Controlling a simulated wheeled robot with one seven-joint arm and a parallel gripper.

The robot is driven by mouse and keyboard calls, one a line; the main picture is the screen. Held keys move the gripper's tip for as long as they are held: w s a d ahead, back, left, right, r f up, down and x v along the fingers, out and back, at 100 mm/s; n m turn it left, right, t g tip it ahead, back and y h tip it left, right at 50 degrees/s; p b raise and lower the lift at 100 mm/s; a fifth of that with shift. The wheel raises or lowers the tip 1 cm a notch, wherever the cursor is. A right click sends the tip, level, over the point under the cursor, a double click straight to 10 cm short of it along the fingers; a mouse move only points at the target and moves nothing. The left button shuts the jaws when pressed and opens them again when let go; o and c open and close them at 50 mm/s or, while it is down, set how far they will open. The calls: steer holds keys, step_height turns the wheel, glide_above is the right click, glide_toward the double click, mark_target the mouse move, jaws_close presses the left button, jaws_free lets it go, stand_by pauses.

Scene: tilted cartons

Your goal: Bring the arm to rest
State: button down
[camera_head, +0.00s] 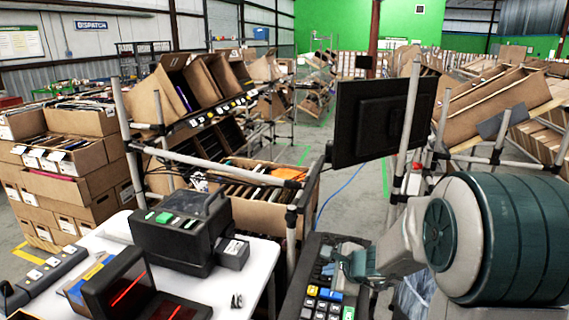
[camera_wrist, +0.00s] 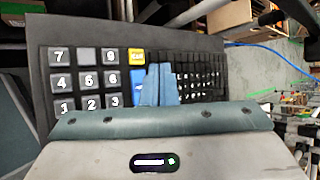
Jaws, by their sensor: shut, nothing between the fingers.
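My gripper (camera_head: 352,264) is at the lower middle right of the head view, at the end of my arm, which fills the right side. The keyboard also shows in the head view (camera_head: 312,291). I cannot tell whether the fingertips touch the keys or hover above them.
A black monitor (camera_head: 383,117) on a post stands behind my gripper. A white table (camera_head: 252,283) at left holds a black printer-like device (camera_head: 180,232) and a scanner with red lines (camera_head: 122,287). Tilted cartons (camera_head: 172,92) sit on racks behind. Grey floor (camera_head: 345,190) shows beyond.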

steer(key=s+a+r+n+g+y, duration=0.1)
steer(key=s+a+r+n+g, duration=0.35)
steer(key=s+n, duration=0.7)
steer(key=s+d+r+n+h, duration=0.1)
steer(key=s+d+n+h, duration=0.1)
steer(key=s, duration=0.4)
steer(key=s+d+r+n+h, duration=0.1)
steer(key=s+d+n+h, duration=0.2)
steer(key=s+n, duration=0.3)
steer(key=shift+s+d+r+g, duration=0.35)
steer(key=shift+s+d+r, duration=0.05)
steer(key=shift+s+d, duration=0.25)
